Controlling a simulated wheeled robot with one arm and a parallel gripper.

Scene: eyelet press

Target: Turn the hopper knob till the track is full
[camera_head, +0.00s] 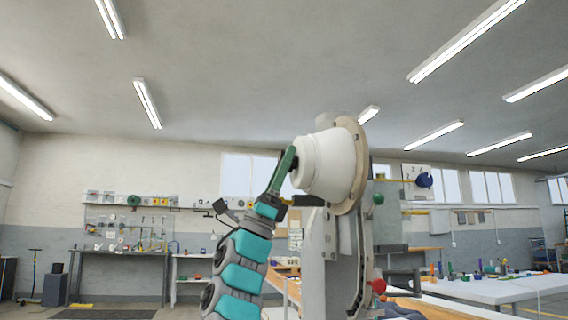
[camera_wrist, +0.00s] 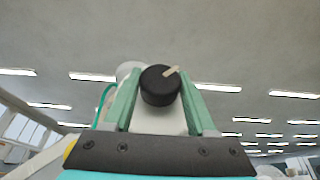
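The hopper knob (camera_wrist: 160,86) is black and round, with a pale pointer mark toward its upper right in the wrist view. My gripper (camera_wrist: 160,92) has its two green fingers on either side of the knob, which fills the space between the fingertips with no clear gap. In the head view my gripper (camera_head: 288,165) reaches the front of the white hopper (camera_head: 331,163), and the finger hides most of the knob. The hopper has a beige rim and sits high on the grey press (camera_head: 318,250). A curved dark track (camera_head: 362,275) runs down below it; its fill cannot be told.
A green ball knob (camera_head: 378,199) and a red knob (camera_head: 378,286) stick out on the press's right side. A white table (camera_head: 480,290) with small coloured parts stands at the right. A workbench with a pegboard (camera_head: 125,228) is at the back left.

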